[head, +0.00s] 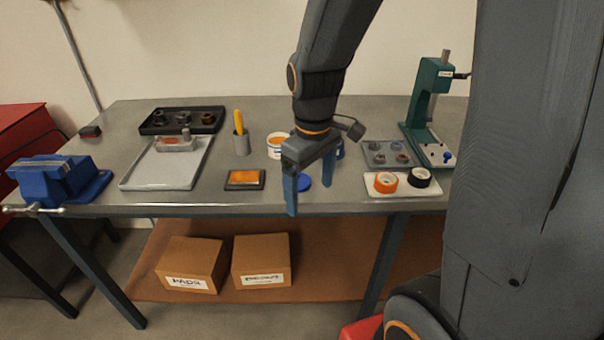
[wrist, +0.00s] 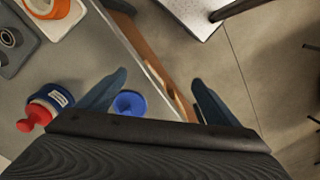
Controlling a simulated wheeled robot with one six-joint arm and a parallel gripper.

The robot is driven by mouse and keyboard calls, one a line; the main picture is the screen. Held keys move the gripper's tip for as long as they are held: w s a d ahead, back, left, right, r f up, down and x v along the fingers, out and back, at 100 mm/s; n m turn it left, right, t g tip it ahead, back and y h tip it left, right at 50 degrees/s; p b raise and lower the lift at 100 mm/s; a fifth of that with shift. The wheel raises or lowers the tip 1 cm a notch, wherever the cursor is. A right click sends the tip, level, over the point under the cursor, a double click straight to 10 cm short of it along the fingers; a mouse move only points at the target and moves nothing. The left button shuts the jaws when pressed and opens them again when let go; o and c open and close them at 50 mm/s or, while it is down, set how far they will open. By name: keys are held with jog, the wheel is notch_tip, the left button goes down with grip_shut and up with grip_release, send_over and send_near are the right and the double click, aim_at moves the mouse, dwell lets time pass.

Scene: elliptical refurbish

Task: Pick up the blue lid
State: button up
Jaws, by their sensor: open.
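The blue lid (head: 304,182) lies flat on the grey workbench near its front edge, partly behind my gripper in the head view. My gripper (head: 308,199) points down with its two blue fingers apart and nothing between them. In the wrist view the round blue lid (wrist: 130,103) shows close beside the left finger, on the inner side, and the gripper (wrist: 160,80) spans the bench's front edge. The fingers appear above the lid and not closed on it; the exact height is hard to tell.
A white tub (head: 278,146) and a blue jar with a red top (wrist: 46,105) stand behind the lid. An orange pad (head: 244,179) lies to the left. A white tray with tape rolls (head: 385,183) lies to the right, below a green press (head: 428,110). A blue vise (head: 62,180) is far left.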

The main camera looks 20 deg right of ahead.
aim_at(304, 179)
jog(key=w+r+n+p, duration=0.1)
jog(key=w+n, duration=0.2)
jog(key=w+r+n+p, duration=0.1)
jog(key=w+r+n, duration=0.1)
jog(key=w+n, duration=0.1)
jog(key=w+r+n+p, duration=0.1)
jog(key=w+n, duration=0.3)
jog(key=shift+w+d+r, duration=0.1)
jog(key=shift+w+r, duration=0.05)
jog(key=shift+w+n, duration=0.1)
jog(key=shift+n, duration=0.2)
jog(key=shift+f, duration=0.5)
jog(key=shift+w+f+p, duration=0.1)
jog(key=shift+f+p, duration=1.15)
jog(key=shift+f, duration=2.15)
jog(key=c, duration=1.1)
